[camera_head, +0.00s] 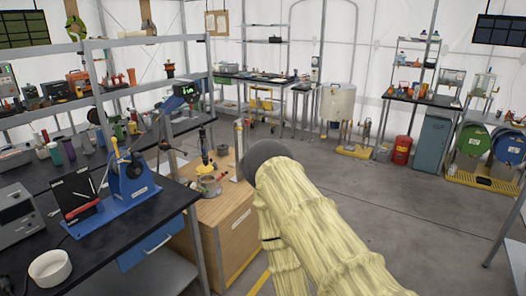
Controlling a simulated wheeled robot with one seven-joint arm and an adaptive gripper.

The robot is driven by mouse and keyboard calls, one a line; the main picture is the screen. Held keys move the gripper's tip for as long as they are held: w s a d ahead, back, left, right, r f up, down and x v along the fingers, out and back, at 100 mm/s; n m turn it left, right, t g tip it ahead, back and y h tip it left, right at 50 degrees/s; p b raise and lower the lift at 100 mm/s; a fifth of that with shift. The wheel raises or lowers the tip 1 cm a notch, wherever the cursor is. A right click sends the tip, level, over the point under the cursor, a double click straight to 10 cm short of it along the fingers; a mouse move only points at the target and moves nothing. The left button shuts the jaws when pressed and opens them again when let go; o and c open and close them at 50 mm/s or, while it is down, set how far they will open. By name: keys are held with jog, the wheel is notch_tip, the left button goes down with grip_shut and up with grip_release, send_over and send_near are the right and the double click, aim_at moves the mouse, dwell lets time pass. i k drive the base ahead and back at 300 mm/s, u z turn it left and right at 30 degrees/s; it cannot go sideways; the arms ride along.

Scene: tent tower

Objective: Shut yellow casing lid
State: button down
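I cannot make out a yellow casing with a lid for certain. A small black-and-yellow device (205,158) stands on the wooden cabinet (232,215), left of my arm; whether it has a lid is too small to tell. My arm, in a pale yellow ribbed sleeve, fills the lower middle and ends in a dark grey rounded part in front of the cabinet's right side. No gripper fingers show. My arm hides part of the cabinet and the floor.
A black-topped bench (120,235) at the left holds a blue device (130,185), a grey box (15,215) and a white bowl (50,268). Shelves and benches line the back. Blue and green drums (507,146) stand at the right. Grey floor (425,215) right of my arm is clear.

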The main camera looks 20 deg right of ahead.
aim_at(202, 169)
jog(key=z, duration=0.8)
jog(key=i, duration=1.05)
jog(key=z, duration=0.4)
jog(key=i, duration=1.3)
jog(key=u, duration=1.25)
jog(key=i, duration=0.7)
jog(key=u, duration=0.8)
